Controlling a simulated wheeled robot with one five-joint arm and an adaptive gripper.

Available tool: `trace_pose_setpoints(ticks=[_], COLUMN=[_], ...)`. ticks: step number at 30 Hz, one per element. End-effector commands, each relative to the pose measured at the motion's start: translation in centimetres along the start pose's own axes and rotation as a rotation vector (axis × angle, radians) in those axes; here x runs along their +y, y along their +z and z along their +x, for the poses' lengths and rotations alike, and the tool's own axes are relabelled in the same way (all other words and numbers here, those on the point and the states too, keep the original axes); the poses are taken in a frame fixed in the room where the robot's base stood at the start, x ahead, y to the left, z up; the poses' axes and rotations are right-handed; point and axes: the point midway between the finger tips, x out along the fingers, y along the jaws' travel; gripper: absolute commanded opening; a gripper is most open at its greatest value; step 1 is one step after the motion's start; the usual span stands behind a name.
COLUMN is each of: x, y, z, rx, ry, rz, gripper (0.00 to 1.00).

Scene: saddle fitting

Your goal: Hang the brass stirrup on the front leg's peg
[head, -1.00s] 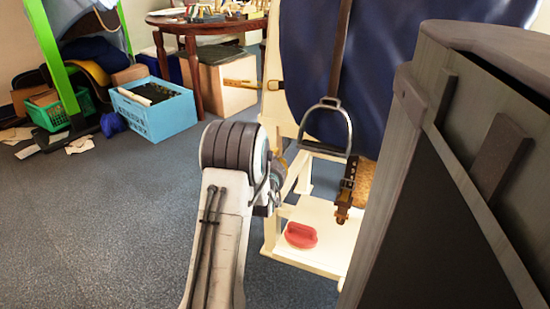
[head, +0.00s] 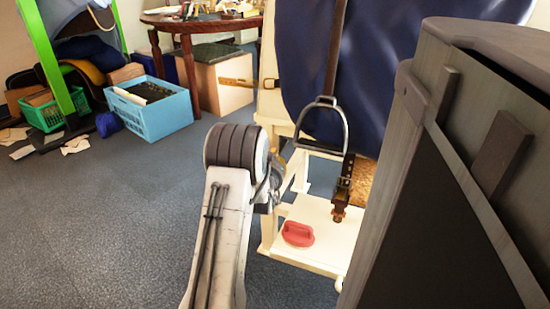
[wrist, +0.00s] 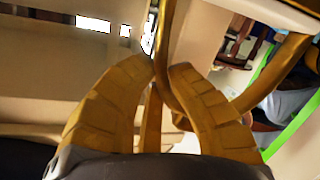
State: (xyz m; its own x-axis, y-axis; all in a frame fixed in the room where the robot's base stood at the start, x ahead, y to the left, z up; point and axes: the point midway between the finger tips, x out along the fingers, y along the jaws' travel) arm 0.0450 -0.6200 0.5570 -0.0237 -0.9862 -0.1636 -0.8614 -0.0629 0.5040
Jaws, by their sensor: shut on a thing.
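My gripper (wrist: 164,74) shows in the wrist view with its two ribbed yellow-brown fingers closed on a bar of the brass stirrup (wrist: 285,62). The stirrup's curved bars run up between the fingertips and off to the right. The cream wooden stand (head: 268,222) is just right of my arm. I cannot clearly make out the front leg's peg in either view.
A steel stirrup (head: 346,132) hangs on a strap before the dark blue cloth (head: 410,70). A red object (head: 297,234) lies on the stand's low shelf. A tall grey cabinet (head: 420,200) blocks the right.

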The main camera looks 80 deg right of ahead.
Motion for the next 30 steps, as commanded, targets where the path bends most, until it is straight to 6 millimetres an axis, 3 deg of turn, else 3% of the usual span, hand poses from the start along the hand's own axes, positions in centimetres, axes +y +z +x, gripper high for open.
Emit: trace_pose_setpoints(ticks=[11, 12, 18, 30], x=[0.05, 0.05, 0.04, 0.01], y=[-0.03, -0.03, -0.01, 0.04], z=[0.0, 0.0, -0.01, -0.45], rx=[0.001, 0.001, 0.0, -0.002], ry=[0.001, 0.001, 0.001, -0.001], rz=[0.0, 0.0, 0.0, 0.0], gripper=[0.0, 0.18, 0.36, 0.38])
